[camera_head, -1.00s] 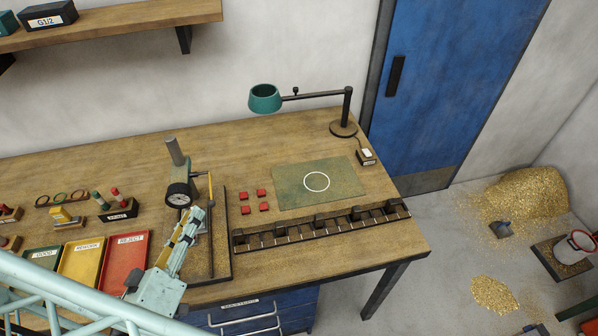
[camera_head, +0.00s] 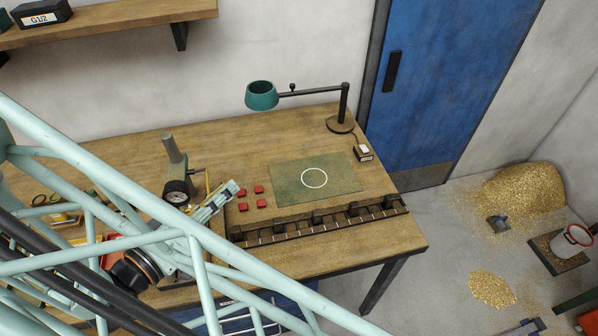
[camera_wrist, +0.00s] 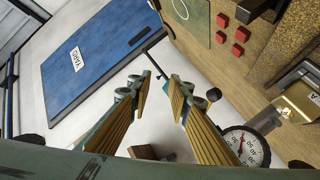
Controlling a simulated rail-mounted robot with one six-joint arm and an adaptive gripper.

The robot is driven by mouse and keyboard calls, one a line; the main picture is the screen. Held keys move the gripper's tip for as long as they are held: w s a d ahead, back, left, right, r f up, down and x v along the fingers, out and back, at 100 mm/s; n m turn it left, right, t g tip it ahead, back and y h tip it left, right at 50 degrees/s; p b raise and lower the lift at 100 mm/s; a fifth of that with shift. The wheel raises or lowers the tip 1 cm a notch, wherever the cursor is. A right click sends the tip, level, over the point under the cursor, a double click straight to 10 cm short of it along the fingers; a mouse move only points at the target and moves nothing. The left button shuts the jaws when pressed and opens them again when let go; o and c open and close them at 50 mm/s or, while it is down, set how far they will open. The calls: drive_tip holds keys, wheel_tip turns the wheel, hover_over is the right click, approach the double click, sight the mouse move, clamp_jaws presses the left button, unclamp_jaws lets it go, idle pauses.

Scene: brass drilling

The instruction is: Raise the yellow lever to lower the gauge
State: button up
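The gauge (camera_head: 176,192) is a round white dial with a dark rim on a grey-green stand (camera_head: 172,150) at the bench's left-middle. Its dial also shows at the lower right of the wrist view (camera_wrist: 245,147). In the wrist view my gripper (camera_wrist: 160,90) is open, with nothing between the fingers.
Several red blocks (camera_head: 258,189) and a green mat (camera_head: 315,178) lie right of my gripper. A dark slotted rail (camera_head: 320,222) runs along the front edge. A teal lamp (camera_head: 261,96) stands behind. My arm covers most of the coloured trays at the left.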

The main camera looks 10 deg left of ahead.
drive_tip(key=w+d+r+m+g+h, duration=0.1)
drive_tip(key=w+d+g, duration=0.1)
drive_tip(key=d, duration=0.4)
drive_tip(key=w+d+r+m+g+h+b, duration=0.1)
drive_tip(key=w+d+g+h, duration=0.1)
drive_tip(key=d, duration=0.4)
drive_tip(key=w+d+r+m+g+h, duration=0.1)
drive_tip(key=d+r+m+g, duration=0.1)
drive_tip(key=d+g, duration=0.2)
drive_tip(key=shift+w+d+h+b, duration=0.3)
drive_tip(key=shift+w+d+h, duration=0.1)
drive_tip(key=shift+d, duration=0.6)
